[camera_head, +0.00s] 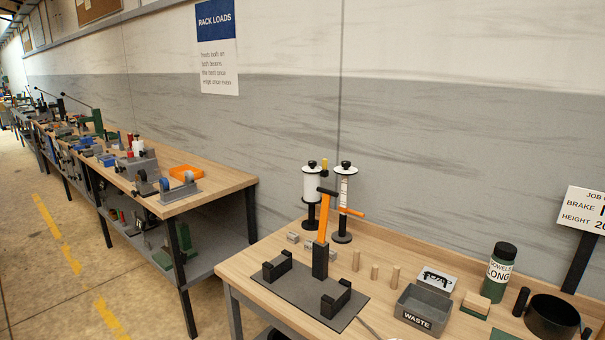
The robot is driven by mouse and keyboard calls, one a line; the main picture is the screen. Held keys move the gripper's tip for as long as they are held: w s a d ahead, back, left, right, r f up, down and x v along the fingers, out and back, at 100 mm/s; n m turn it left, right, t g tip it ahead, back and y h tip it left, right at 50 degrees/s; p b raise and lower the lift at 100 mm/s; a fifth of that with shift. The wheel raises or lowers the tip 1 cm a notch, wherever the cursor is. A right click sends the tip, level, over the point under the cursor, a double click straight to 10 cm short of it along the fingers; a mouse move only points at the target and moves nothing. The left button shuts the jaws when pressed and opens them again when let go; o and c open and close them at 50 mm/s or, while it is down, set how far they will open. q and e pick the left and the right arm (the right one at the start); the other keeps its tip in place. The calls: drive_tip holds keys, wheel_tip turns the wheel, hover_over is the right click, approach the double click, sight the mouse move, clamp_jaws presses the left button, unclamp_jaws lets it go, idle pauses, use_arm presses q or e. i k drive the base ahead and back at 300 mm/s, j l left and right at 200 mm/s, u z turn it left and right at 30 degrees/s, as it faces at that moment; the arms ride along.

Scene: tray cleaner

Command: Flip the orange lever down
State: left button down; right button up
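An orange upright bar (323,222) rises from a black block (320,261) on a dark grey base plate (303,290) on the near table. It leans slightly right toward its top, where a black crosspiece (327,191) sits. A shorter orange bar (350,211) sticks out to the right and slopes slightly down. I cannot tell which orange part is the lever or how they join. Two black U-shaped blocks (277,266) (336,298) stand on the plate. Neither of my grippers is in view.
Two spools (310,184) (344,190) stand behind the orange bar. Several wooden dowels (374,272), a grey WASTE bin (423,307), a green jar (500,270) and a black cup (552,317) stand to the right. A cluttered workbench (215,184) stretches away left, with a gap between the tables.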

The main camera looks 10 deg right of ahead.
sight(327, 194)
drive_tip(key=i, duration=0.85)
drive_tip(key=z, duration=0.5)
